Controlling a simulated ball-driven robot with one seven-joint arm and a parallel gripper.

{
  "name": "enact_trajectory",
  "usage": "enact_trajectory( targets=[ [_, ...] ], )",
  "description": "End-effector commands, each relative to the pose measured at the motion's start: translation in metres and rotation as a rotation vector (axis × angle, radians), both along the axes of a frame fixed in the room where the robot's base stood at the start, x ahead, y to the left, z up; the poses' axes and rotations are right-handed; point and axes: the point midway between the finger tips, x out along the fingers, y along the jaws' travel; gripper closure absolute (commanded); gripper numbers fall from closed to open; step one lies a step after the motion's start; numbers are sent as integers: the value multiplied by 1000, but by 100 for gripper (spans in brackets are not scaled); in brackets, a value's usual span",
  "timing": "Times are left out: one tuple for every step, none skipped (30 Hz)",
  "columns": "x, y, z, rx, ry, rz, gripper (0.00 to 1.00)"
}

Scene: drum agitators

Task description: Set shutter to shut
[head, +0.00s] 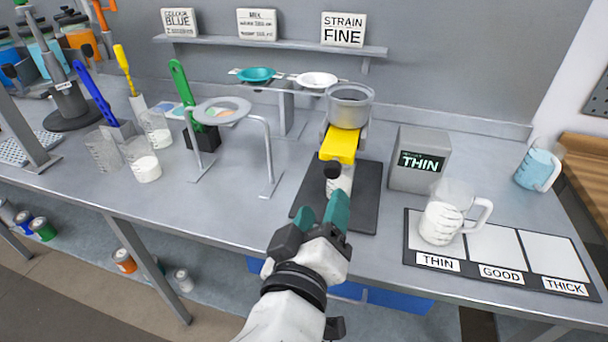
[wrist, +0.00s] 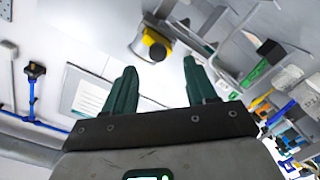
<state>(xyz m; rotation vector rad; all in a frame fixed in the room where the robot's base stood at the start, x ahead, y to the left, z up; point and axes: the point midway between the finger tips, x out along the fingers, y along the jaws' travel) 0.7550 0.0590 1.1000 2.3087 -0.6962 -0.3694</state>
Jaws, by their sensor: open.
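The shutter is most likely the yellow slide (head: 340,146) with a dark round knob (head: 332,171) at its near end. It sits under a grey metal cup (head: 350,104) on a stand, above a clear vessel (head: 340,184) on a dark mat. I cannot tell how far the slide blocks the cup's outlet. My gripper (head: 322,209) has teal fingers spread apart and empty, short of the knob and lower in the picture. In the wrist view, a yellow and grey part (wrist: 153,44) shows beyond the open fingers (wrist: 158,68).
A grey box reading THIN (head: 421,158) stands right of the mat. A measuring jug (head: 447,213) stands on the THIN panel of a tray (head: 480,271). A ring stand (head: 221,110) and several clear beakers stand to the left. The bench between is bare.

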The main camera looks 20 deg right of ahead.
Motion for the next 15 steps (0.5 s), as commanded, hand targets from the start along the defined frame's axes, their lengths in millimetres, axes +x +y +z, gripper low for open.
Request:
enact_trajectory(
  targets=[
    [-5, 4, 0, -25, -15, -4, 44],
    [-7, 5, 2, -37, -23, -6, 44],
    [-9, 6, 4, -49, -32, -10, 44],
    [-9, 6, 5, -56, -36, -11, 44],
    [-9, 6, 5, -60, -40, -13, 44],
    [-8, 5, 6, -63, -42, -16, 44],
    [-7, 3, 7, -64, -42, -16, 44],
    [-4, 1, 7, -63, -42, -18, 44],
    [0, -2, 8, -63, -42, -18, 44],
    [3, -4, 8, -63, -42, -18, 44],
    [7, -7, 8, -64, -41, -18, 44],
    [12, -11, 8, -63, -41, -18, 44],
    [17, -15, 8, -63, -40, -20, 44],
    [21, -18, 8, -63, -41, -19, 44],
    [28, -22, 8, -62, -41, -18, 44]
  ],
)
